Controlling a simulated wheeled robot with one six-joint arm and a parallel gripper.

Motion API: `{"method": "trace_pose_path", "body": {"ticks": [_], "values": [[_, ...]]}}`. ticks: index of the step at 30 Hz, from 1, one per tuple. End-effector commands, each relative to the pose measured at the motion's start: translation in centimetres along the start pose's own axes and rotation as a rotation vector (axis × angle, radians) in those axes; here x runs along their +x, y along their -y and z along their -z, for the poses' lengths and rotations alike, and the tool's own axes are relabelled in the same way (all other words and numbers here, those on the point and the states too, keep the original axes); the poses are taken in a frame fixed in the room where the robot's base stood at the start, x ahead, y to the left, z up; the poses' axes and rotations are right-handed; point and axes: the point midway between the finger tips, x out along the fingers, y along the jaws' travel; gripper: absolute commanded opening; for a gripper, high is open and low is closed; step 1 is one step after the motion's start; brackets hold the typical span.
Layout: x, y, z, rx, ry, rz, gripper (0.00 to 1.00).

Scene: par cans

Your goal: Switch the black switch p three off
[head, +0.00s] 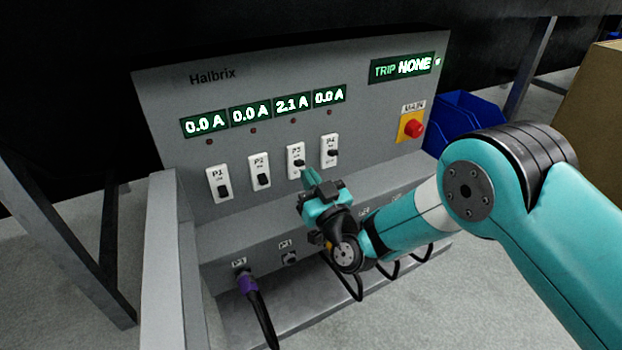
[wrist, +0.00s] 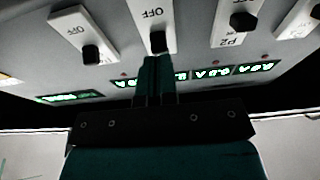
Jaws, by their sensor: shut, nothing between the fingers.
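The black switch P3 (head: 298,162) sits on a white plate on the sloped grey panel, under the 2.1 A display (head: 292,102). In the wrist view, which shows the panel upside down, its black lever (wrist: 157,40) is at the display end of the plate, with the OFF mark uncovered at the other end. My gripper (head: 308,175) is shut and empty, its tips just in front of the P3 plate. In the wrist view the fingertips (wrist: 157,60) appear right at the lever; I cannot tell whether they touch it.
Switches P2 (head: 260,172) and P4 (head: 331,152) stand close on either side, with P1 (head: 220,186) further left. A red main knob (head: 415,129) is at the right. A purple plug (head: 247,284) with a cable is below. The trip display (head: 402,67) reads NONE.

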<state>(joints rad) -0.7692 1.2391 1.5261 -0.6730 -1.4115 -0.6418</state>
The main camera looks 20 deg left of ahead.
Motion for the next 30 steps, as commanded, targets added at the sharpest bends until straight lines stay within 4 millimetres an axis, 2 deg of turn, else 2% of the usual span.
{"method": "trace_pose_path", "body": {"ticks": [30], "values": [[-0.3, 0.0, -1.2, 0.001, 0.0, 0.0, 0.0]]}}
